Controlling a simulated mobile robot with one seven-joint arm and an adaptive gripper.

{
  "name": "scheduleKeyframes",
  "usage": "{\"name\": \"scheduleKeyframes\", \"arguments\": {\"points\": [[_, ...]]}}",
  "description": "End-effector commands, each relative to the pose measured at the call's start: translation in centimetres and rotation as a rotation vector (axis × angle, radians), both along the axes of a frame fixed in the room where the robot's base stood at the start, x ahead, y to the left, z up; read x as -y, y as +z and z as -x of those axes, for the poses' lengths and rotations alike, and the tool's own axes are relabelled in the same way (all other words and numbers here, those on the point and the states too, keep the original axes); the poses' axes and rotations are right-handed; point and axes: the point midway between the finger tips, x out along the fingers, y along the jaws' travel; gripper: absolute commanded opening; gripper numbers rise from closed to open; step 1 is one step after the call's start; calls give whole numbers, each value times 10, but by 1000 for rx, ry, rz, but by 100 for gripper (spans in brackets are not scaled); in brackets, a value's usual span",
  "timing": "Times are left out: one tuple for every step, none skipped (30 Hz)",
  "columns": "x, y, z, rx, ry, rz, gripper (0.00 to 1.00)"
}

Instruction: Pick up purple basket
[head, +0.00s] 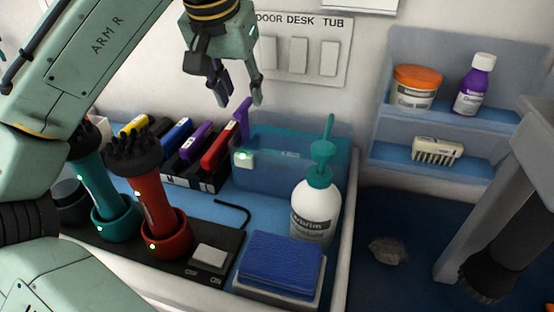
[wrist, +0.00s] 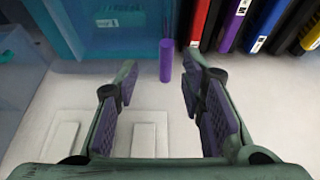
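I see no thing that is clearly a purple basket. A slim purple upright piece (head: 243,123) with a short crosspiece stands at the left end of a translucent teal bin (head: 290,165) on the blue counter. In the wrist view it looks like a short purple rod (wrist: 166,60) beside the teal bin (wrist: 110,28). My gripper (head: 240,100) is open and empty, just above the purple piece and apart from it. In the wrist view the purple-padded fingers (wrist: 160,88) are spread, with the rod between and beyond their tips. The rod's lower end is unclear.
Coloured clipper-like cases (head: 195,155) stand in a row left of the bin. A white pump bottle (head: 317,208) and a blue pad (head: 281,265) are in front. Red (head: 155,205) and teal (head: 100,185) brushes stand in holders. The wall with switches (head: 298,55) is close behind.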

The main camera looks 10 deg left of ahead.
Motion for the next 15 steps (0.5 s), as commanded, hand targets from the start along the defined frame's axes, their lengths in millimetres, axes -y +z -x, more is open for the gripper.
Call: {"name": "scheduleKeyframes", "arguments": {"points": [[-1, -4, -2, -1, 2, 0, 36], [-2, -7, -3, 0, 2, 1, 36], [-4, -11, -5, -2, 3, 0, 36], [-5, -15, -7, -1, 3, 0, 36], [-5, -20, -10, -2, 2, 0, 36], [-7, -25, -13, -1, 2, 0, 36], [-8, -29, -15, -3, 3, 0, 36], [-7, -33, -17, -1, 2, 1, 36], [-6, -38, -19, -1, 1, 0, 36], [-6, -41, -20, 0, 1, 0, 36], [-6, -43, -21, 1, 0, 0, 36], [-6, -45, -22, 1, 1, 0, 36], [-6, -46, -22, 1, 1, 0, 36], [-6, -47, -23, 2, 1, 0, 36], [-6, -47, -23, 2, 1, 1, 36]]}}
